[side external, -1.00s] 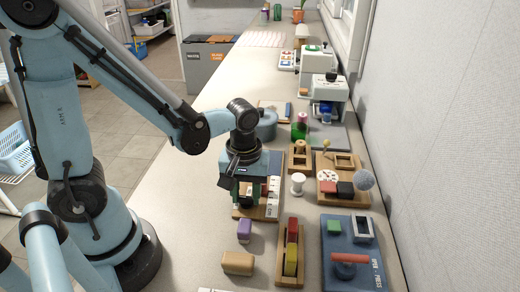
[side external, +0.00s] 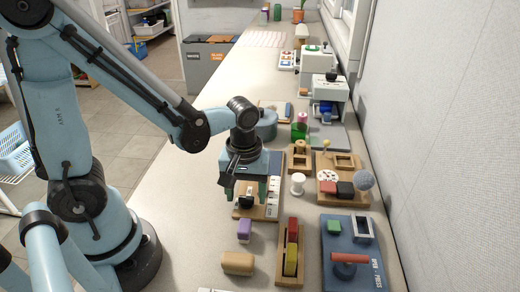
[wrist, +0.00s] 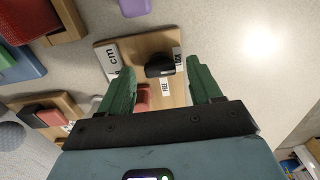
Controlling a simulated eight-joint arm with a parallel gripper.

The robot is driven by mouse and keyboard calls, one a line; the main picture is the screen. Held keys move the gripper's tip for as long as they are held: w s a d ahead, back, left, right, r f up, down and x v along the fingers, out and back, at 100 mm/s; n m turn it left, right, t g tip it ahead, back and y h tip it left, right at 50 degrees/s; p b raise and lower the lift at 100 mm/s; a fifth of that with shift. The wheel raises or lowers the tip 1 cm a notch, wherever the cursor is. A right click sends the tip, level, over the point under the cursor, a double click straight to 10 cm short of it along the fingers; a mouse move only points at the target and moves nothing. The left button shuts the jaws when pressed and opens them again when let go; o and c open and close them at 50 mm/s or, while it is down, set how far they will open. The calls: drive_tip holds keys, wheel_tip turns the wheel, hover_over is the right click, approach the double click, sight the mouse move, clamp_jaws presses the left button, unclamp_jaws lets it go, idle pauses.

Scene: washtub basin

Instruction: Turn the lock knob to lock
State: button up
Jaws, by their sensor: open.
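The black lock knob (wrist: 159,66) sits on a wooden board (wrist: 142,48) in the wrist view. A white FREE label (wrist: 165,86) is just below it and a LOCK label (wrist: 178,60) to its right. The knob's longer side lies roughly left to right; which label it points at is unclear. My gripper (wrist: 162,70) is open, its green fingers on either side of the knob with gaps. In the side view my gripper (side external: 247,194) is over the board (side external: 240,214), and the knob (side external: 246,202) shows between the fingers. Contact is not visible.
A red block (wrist: 142,98) is on the same board, near the left finger. A purple block (side external: 244,230) and a tan block (side external: 238,263) lie in front. A white spool (side external: 297,185) and a wooden tray (side external: 281,262) stand to the right.

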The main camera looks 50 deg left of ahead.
sight(245, 196)
wheel_tip(245, 196, up, 12)
drive_tip(key=shift+f, duration=0.15)
idle(0.6)
drive_tip(key=a+m+t, duration=0.1)
drive_tip(key=m+t, duration=0.1)
drive_tip(key=m, duration=0.1)
drive_tip(key=a+m+t, duration=0.1)
drive_tip(key=m+t, duration=0.1)
drive_tip(key=m, duration=0.1)
drive_tip(key=w+a+m+t, duration=0.1)
drive_tip(key=m+t, duration=0.2)
drive_tip(key=shift+w+a, duration=0.1)
drive_tip(key=shift+a, duration=0.15)
